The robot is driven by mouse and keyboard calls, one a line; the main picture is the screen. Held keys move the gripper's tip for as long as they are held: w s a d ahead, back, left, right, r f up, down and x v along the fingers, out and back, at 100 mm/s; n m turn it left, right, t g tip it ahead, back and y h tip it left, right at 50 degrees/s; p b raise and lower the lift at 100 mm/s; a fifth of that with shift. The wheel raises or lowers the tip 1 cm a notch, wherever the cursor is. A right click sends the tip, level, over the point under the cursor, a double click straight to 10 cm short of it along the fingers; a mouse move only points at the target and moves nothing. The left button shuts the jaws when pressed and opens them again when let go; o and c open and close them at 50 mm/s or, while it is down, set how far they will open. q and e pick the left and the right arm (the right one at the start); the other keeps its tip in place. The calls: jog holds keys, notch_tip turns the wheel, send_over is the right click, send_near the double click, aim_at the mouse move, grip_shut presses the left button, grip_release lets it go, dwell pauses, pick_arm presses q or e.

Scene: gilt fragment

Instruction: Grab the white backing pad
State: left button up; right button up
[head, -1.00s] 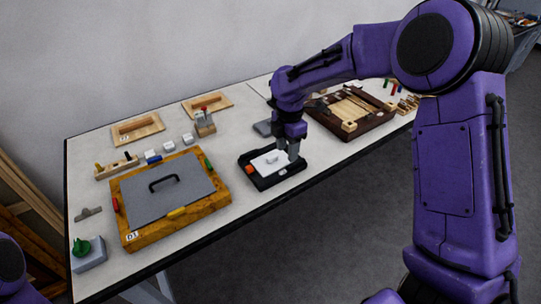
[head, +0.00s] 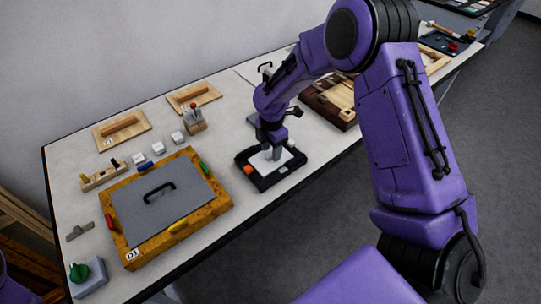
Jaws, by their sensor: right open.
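A black tray (head: 241,159) lies on the table near its front edge, right of the wooden box. A flat white piece (head: 257,161), which looks like the white backing pad, lies in it. An orange piece (head: 248,170) and a small white piece (head: 284,169) are also in the tray. My right gripper (head: 272,156) is open and points down over the white piece, its fingers covering part of it. I cannot tell whether the fingertips touch it. My left gripper is not in view.
The wooden box (head: 127,243) with a grey handled lid (head: 160,195) stands left of the tray. Several white blocks (head: 158,148) and a wooden holder (head: 195,125) stand behind. A dark wooden case (head: 325,104) lies farther right, partly behind my arm.

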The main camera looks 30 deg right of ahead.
jog(key=shift+f, duration=0.75)
jog(key=shift+a, duration=0.1)
grip_shut()
